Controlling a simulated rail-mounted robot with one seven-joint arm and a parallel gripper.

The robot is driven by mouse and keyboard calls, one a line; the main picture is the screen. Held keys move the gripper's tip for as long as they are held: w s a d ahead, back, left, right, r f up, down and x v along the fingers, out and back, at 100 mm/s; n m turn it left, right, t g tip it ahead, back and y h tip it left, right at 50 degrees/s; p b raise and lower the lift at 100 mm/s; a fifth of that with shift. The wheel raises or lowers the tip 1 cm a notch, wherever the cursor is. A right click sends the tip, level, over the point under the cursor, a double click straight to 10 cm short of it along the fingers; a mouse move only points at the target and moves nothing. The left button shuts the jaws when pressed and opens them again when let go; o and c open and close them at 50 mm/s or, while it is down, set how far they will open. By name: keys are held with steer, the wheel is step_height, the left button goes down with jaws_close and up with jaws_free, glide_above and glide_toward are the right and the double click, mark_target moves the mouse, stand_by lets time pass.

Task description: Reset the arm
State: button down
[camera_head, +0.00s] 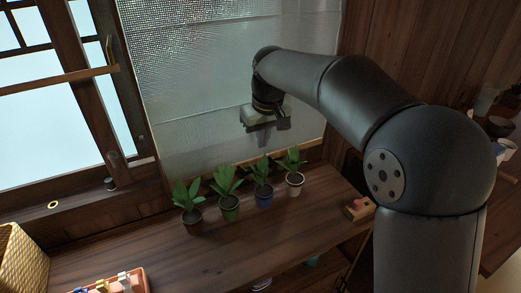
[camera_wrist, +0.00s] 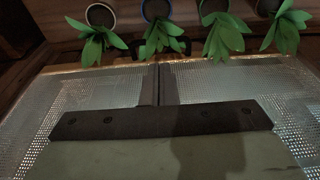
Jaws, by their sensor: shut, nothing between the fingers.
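My gripper (camera_head: 268,122) hangs at the end of my dark arm in front of the textured glass panel, above and behind the row of potted plants. It is empty and clear of the plants. In the wrist view its two dark fingers (camera_wrist: 156,84) meet in the middle with nothing between them. The arm reaches in from the right and bends down at the wrist. Four of the plants' leaf tufts show along the top of the wrist view, upside down, beyond the fingertips.
Several potted plants, one in a green pot (camera_head: 229,209), stand on the wooden counter (camera_head: 225,255). A small wooden block with a pink item (camera_head: 358,208) lies to their right. An orange tray (camera_head: 117,283) and a woven basket (camera_head: 22,262) are at the lower left. The counter's middle is clear.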

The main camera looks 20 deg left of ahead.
step_height(320, 180, up, 5)
steer(key=s+d+f+m, duration=0.1)
steer(key=s+d+f, duration=0.15)
steer(key=d, duration=0.35)
steer(key=s+d+f+m+h+p, duration=0.1)
steer(key=s+d+m, duration=0.1)
steer(key=s+d, duration=0.35)
steer(key=s+d+f+m, duration=0.1)
steer(key=s+d, duration=0.1)
steer(key=d, duration=0.5)
steer(key=s+d+f+m, duration=0.2)
steer(key=s+d+f, duration=0.2)
steer(key=s+d, duration=0.2)
steer(key=s+d+f+m+g, duration=0.1)
steer(key=s+d+f, duration=0.4)
steer(key=s, duration=0.5)
steer(key=shift+s+d+f+m+p, duration=0.15)
steer(key=shift+s+d+m+p, duration=0.25)
steer(key=shift+m, duration=0.1)
steer(key=shift+w, duration=0.1)
